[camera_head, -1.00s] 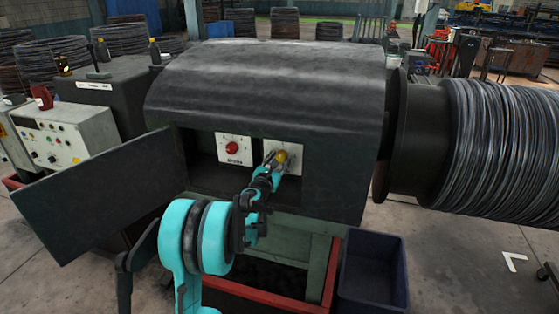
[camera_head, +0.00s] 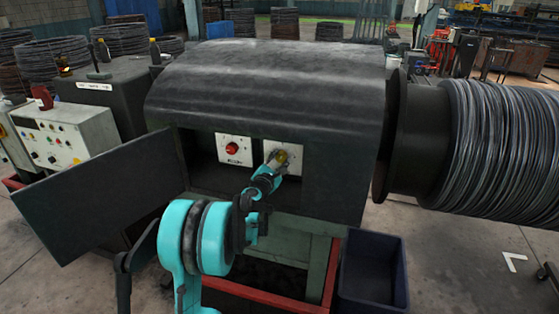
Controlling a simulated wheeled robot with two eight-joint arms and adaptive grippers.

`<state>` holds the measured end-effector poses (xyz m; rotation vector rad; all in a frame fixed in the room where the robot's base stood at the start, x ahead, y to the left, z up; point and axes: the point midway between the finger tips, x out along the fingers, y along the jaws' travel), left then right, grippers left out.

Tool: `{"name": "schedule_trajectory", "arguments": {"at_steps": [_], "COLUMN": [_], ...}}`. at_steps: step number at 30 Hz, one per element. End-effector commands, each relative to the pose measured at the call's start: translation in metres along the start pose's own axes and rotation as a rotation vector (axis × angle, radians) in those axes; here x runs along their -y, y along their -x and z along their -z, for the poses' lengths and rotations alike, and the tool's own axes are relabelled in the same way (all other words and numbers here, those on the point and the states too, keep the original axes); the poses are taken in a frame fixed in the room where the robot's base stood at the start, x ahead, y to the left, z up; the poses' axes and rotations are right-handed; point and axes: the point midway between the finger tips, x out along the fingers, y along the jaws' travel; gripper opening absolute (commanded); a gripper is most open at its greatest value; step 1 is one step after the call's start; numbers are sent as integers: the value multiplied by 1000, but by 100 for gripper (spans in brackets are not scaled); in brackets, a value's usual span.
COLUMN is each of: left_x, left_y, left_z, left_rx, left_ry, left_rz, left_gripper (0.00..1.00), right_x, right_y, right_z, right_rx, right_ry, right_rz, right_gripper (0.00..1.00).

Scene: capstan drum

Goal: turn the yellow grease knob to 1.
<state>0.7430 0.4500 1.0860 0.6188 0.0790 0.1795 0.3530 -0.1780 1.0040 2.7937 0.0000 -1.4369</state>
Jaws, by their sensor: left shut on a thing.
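The yellow grease knob (camera_head: 282,158) sits on a white plate (camera_head: 296,158) inside the open recess of the dark machine housing. My left gripper (camera_head: 278,161) is at the knob, with its fingers shut around it. The gripper and its wrist hide part of the knob and the lower left of the plate. The marks on the plate are too small to read, so I cannot tell the knob's setting. My right gripper is not in the view.
A red knob (camera_head: 232,148) on its own white plate is just left of the yellow one. The open door panel (camera_head: 95,195) stands out at the left. A wire-wound drum (camera_head: 505,150) is at the right. A dark blue bin (camera_head: 373,270) stands below.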

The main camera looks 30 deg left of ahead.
Motion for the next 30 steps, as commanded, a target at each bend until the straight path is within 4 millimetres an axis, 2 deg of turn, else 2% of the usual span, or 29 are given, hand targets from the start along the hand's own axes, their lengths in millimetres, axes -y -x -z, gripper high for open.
{"name": "schedule_trajectory", "arguments": {"at_steps": [30], "left_x": [1], "left_y": [0], "left_z": [-1], "left_rx": [-43], "left_ry": [-928], "left_rz": [9], "left_gripper": [6], "right_x": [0], "right_y": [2], "right_z": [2], "right_rx": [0], "right_ry": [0], "right_rz": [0], "right_gripper": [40]}}
